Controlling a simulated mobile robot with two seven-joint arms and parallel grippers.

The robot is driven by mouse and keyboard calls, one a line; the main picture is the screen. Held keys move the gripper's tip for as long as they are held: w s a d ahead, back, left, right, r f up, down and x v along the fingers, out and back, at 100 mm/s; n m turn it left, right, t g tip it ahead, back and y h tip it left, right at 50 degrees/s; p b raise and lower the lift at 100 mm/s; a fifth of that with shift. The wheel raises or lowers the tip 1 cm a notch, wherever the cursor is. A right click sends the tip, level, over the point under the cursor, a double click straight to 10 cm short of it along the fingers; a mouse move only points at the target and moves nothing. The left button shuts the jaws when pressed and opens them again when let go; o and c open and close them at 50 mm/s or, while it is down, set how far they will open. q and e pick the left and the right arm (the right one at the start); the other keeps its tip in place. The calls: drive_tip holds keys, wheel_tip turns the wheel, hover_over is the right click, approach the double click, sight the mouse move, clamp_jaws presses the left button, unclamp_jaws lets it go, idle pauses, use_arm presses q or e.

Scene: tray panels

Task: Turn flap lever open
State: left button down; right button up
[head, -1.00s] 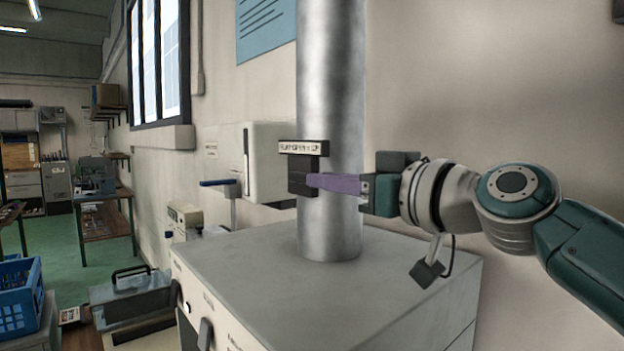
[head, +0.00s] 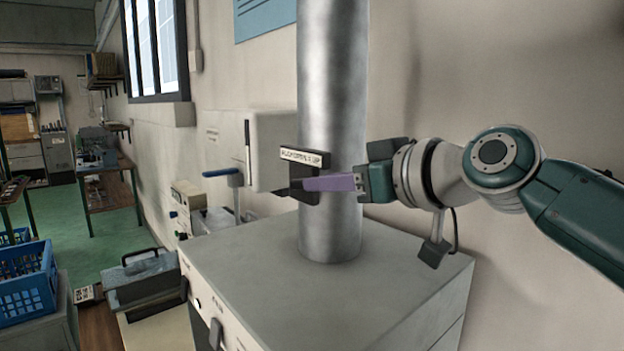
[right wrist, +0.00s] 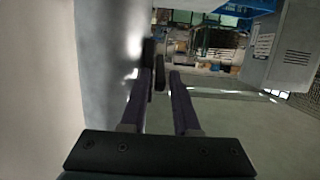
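A vertical metal duct pipe (head: 332,100) stands on a grey cabinet. A black bracket (head: 309,190) with a white label plate (head: 303,158) sits on its side. A short dark lever (head: 284,192) sticks out to the left at the bracket. My right gripper (head: 306,184) reaches across the pipe from the right, its purple fingers at the bracket. In the right wrist view the fingers are apart, with the dark lever (right wrist: 159,74) between their tips. A gap shows beside the right finger; contact with the left one is unclear. My left gripper is out of view.
The grey cabinet top (head: 400,262) below is clear. A white wall box (head: 262,140) and a blue-handled lever (head: 223,173) are behind to the left. A toolbox (head: 146,282) and a blue crate (head: 25,278) stand at lower left.

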drive_tip(key=shift+o, duration=1)
drive_tip(key=b+v, duration=0.2)
drive_tip(key=v, duration=0.8)
